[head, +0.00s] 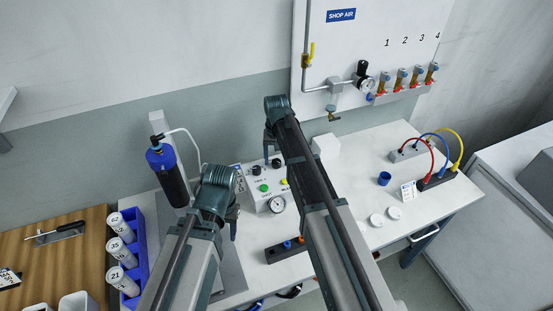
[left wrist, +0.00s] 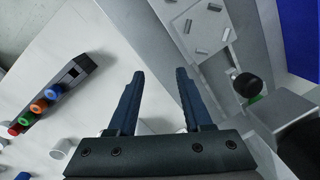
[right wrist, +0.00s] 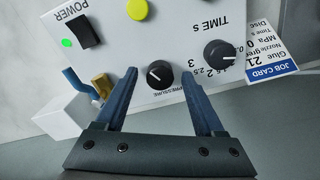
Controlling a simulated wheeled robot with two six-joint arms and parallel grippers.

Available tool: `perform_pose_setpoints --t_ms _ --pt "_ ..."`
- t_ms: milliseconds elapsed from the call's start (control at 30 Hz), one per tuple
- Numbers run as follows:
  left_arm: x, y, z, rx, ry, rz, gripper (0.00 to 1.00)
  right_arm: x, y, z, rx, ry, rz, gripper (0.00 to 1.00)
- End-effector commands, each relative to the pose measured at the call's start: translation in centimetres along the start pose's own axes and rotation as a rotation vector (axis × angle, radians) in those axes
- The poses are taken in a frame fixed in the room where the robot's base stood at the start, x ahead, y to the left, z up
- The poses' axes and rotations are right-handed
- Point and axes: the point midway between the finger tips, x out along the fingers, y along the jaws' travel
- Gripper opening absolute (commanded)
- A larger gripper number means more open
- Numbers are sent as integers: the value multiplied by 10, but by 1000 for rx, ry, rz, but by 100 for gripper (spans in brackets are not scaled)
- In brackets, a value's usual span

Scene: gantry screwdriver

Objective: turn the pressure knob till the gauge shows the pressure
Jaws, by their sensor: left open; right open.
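The black pressure knob (right wrist: 159,74), with a white pointer line and a PRESSURE label, is on the white control box (right wrist: 176,40). It also shows in the head view (head: 276,163). My right gripper (right wrist: 159,72) is open, its fingers on either side of the knob in the picture; I cannot tell whether they touch it. A round gauge (head: 277,204) is on the box's front; its needle is too small to read. My left gripper (left wrist: 160,78) is open and empty left of the box.
A second black knob (right wrist: 221,53) is beside the pressure knob. A yellow button (right wrist: 138,10) and a power switch (right wrist: 85,32) are on the same panel. A blue-black syringe (head: 170,172) stands left of the box. A dark rack (left wrist: 55,92) holds coloured parts.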

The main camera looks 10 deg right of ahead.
Motion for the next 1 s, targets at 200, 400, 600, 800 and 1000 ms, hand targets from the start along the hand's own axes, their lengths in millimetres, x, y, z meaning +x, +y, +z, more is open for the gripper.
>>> perform_pose_setpoints --t_ms 200,400,600,800,1000 --pt "-6 0 0 0 0 0 50 -6 0 0 0 0 0 70" --pt "-23 -2 1 0 0 0 50 -23 0 0 0 0 0 70" --pt "-51 -5 3 0 0 0 50 -51 0 0 0 0 0 70" --pt "-81 -8 5 0 0 0 50 -82 0 0 0 0 0 70" --pt "-111 -11 6 0 0 0 50 -111 0 0 0 0 0 70"
